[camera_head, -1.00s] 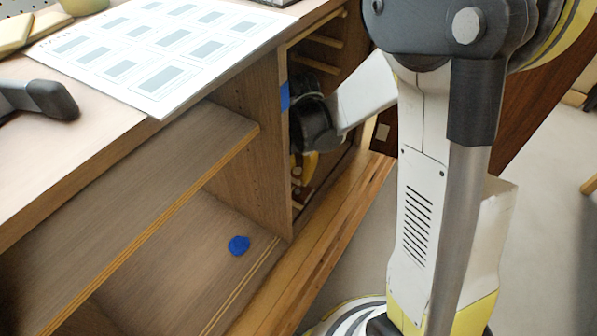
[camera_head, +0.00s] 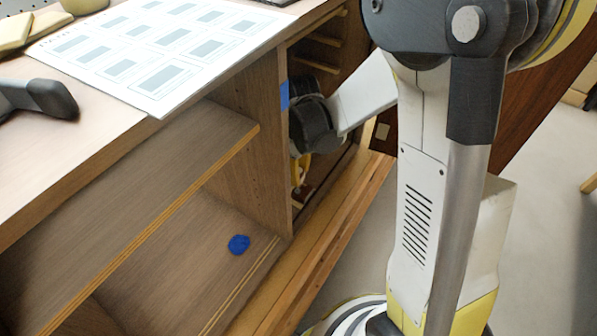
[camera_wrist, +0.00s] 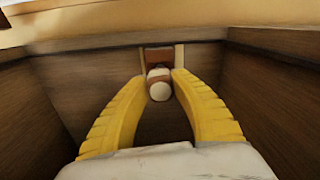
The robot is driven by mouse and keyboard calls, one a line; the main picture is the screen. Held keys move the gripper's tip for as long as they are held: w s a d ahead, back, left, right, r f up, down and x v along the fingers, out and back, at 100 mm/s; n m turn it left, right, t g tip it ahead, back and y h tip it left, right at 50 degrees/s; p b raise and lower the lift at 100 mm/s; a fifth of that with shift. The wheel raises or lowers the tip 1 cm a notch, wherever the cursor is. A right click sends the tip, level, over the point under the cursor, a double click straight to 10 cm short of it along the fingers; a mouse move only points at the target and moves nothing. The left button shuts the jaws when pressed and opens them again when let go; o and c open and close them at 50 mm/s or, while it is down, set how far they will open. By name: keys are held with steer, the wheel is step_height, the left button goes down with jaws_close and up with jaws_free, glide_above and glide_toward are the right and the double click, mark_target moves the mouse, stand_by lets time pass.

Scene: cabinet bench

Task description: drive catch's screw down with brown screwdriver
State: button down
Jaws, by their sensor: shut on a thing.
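In the wrist view my gripper (camera_wrist: 160,82) has its two yellow fingers closed around a brown piece with a pale round end, which I take to be the brown screwdriver (camera_wrist: 158,72). The pale end faces the camera. Its tip is hidden, and I cannot tell whether it touches a screw. A dark patch between two pale upright strips lies just beyond it; I cannot make out the catch or its screw. In the head view my gripper (camera_head: 302,168) is inside the cabinet's right bay, mostly hidden by the upright panel and my wrist.
Brown wooden walls stand close on both sides in the wrist view. The upright panel (camera_head: 262,140) bears blue tape (camera_head: 284,95). Wooden rails (camera_head: 318,64) line the bay. A blue lump (camera_head: 239,244) lies in the left bay. A printed sheet (camera_head: 165,55) lies on the bench top.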

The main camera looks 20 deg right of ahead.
steer(key=shift+r+p, duration=1.8)
steer(key=shift+r, duration=0.7)
steer(key=c, duration=1.9)
jaws_free()
jaws_close()
